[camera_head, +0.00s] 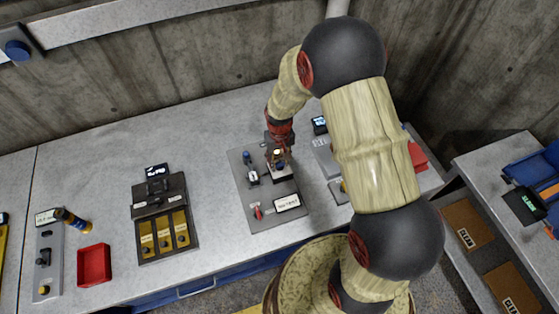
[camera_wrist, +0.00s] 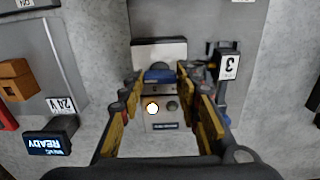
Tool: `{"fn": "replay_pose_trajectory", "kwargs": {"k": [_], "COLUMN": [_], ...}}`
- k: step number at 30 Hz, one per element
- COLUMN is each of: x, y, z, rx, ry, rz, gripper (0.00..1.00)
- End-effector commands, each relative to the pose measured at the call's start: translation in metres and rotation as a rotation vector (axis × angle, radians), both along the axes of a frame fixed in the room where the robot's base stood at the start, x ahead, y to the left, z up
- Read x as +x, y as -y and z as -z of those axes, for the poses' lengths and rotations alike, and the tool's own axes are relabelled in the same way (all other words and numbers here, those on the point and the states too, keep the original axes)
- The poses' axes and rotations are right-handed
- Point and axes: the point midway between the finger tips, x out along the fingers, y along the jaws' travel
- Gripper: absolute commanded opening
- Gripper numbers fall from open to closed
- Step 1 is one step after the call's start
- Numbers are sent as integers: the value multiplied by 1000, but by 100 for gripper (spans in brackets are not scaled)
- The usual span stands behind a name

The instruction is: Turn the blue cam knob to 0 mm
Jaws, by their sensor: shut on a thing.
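The blue cam knob (camera_wrist: 159,74) sits between my fingertips in the wrist view, in front of a pale plate. My gripper (camera_wrist: 158,78) is shut on it, with one finger on each side. In the head view my gripper (camera_head: 278,148) is at the upper right of a grey panel (camera_head: 241,180) on the bench. The knob's scale and pointer cannot be read, so its setting is not clear.
A lit white lamp (camera_wrist: 152,108) and a dark button show below the knob in the wrist view. A tag marked 3 (camera_wrist: 229,66) stands right of it. A red lever (camera_head: 258,212) is on the same panel.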

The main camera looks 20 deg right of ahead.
Motion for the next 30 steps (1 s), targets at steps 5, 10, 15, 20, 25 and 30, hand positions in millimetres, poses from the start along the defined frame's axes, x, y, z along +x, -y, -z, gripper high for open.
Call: {"fn": "replay_pose_trajectory", "kwargs": {"k": [5, 10, 15, 20, 25, 30], "x": [0, 0, 0, 0, 0, 0], "y": [0, 0, 0, 0, 0, 0], "z": [0, 0, 0, 0, 0, -2], "rx": [0, 0, 0, 0, 0, 0], "ry": [1, 1, 1, 0, 0, 1], "rz": [5, 4, 4, 3, 3, 3], "gripper": [8, 8, 41, 51, 52, 52]}}
